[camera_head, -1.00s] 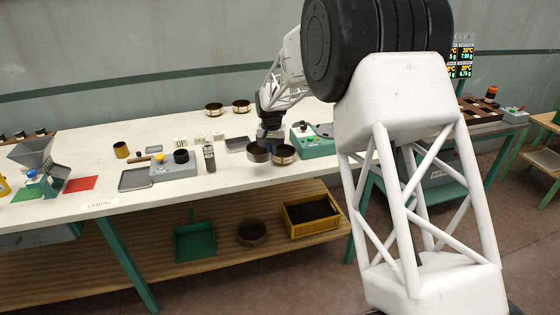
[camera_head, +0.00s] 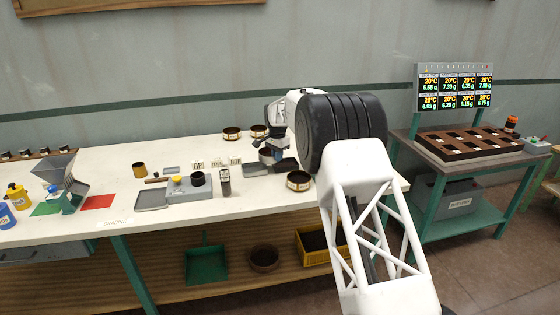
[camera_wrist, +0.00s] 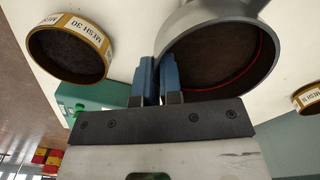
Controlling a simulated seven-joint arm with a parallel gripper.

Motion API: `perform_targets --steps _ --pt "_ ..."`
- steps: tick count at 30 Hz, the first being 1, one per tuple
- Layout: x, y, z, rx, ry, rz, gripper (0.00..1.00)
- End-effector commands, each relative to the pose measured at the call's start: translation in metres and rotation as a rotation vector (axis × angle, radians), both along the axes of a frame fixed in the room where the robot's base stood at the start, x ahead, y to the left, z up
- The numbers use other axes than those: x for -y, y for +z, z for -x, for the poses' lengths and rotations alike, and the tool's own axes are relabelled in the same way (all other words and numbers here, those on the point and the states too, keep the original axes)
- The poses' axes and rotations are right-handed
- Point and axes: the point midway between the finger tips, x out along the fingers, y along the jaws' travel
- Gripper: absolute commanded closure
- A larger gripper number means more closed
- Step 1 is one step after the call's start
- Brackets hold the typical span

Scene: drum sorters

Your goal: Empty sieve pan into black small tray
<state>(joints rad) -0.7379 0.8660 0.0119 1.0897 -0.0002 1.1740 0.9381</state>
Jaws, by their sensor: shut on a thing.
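My gripper (camera_head: 275,148) is over the back right part of the white bench. In the wrist view its blue fingers (camera_wrist: 157,68) are shut on the rim of a round grey sieve pan (camera_wrist: 213,30). The pan has a dark brown inside and a thin red line along its inner wall. I cannot tell whether loose material lies in it. In the head view the held pan (camera_head: 266,156) looks roughly level, close above the bench.
A brass MESH 30 sieve (camera_head: 299,181) stands in front on the bench; it also shows in the wrist view (camera_wrist: 68,48). Two more sieves (camera_head: 232,133) stand at the back. A grey device (camera_head: 188,188), a dark cylinder (camera_head: 224,180) and a grey tray (camera_head: 152,199) stand left.

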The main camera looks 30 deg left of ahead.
Motion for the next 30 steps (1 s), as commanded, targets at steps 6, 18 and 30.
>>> perform_targets --steps 6,18,30 --pt "-0.022 -0.007 -0.02 0.0 -0.118 -0.001 1.0" --pt "-0.057 -0.019 -0.046 0.0 -0.321 -0.001 1.0" --pt "-0.084 -0.029 -0.058 0.0 -0.471 0.0 1.0"
